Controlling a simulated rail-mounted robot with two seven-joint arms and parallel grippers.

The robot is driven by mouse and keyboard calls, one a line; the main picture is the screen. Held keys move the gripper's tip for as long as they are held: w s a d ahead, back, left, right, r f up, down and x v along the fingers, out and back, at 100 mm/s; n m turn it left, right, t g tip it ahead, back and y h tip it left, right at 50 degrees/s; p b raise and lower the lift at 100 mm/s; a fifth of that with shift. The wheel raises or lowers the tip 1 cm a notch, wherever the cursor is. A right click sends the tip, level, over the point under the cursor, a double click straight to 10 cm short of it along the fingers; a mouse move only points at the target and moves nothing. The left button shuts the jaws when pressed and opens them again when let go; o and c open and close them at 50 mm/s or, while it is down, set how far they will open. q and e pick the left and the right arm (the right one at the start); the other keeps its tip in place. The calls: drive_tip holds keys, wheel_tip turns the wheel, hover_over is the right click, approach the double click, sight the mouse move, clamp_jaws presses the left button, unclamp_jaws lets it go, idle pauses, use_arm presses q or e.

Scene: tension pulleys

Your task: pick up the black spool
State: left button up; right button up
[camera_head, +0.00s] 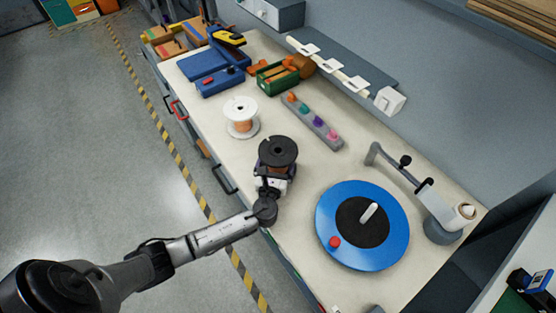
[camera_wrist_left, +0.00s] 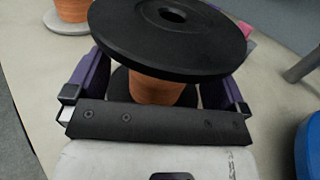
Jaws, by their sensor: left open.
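The black spool (camera_head: 278,151) stands upright near the front edge of the workbench, with copper-coloured winding between its black flanges. My left gripper (camera_head: 273,170) is at the spool from the front, partly hidden under its top flange. In the left wrist view the black spool (camera_wrist_left: 168,35) fills the upper middle. The purple fingers of my left gripper (camera_wrist_left: 155,90) are open, one on each side of the copper winding, with gaps visible. The fingertips are hidden beneath the top flange. My right gripper is not seen.
A white spool (camera_head: 241,117) stands behind and left of the black one. A grey strip with coloured knobs (camera_head: 312,122) lies behind it. A blue turntable (camera_head: 390,245) with a grey arm device (camera_head: 440,215) is to the right. Blue and green bins (camera_head: 278,77) are farther back.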

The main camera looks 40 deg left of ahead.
use_arm(q)
drive_tip(key=x, duration=0.2)
drive_tip(key=shift+w, duration=0.35)
drive_tip(key=shift+w+a, duration=0.25)
drive_tip(key=shift+w, duration=0.2)
drive_tip(key=c, duration=1.3)
drive_tip(key=shift+c, duration=0.5)
drive_tip(key=shift+r, duration=0.1)
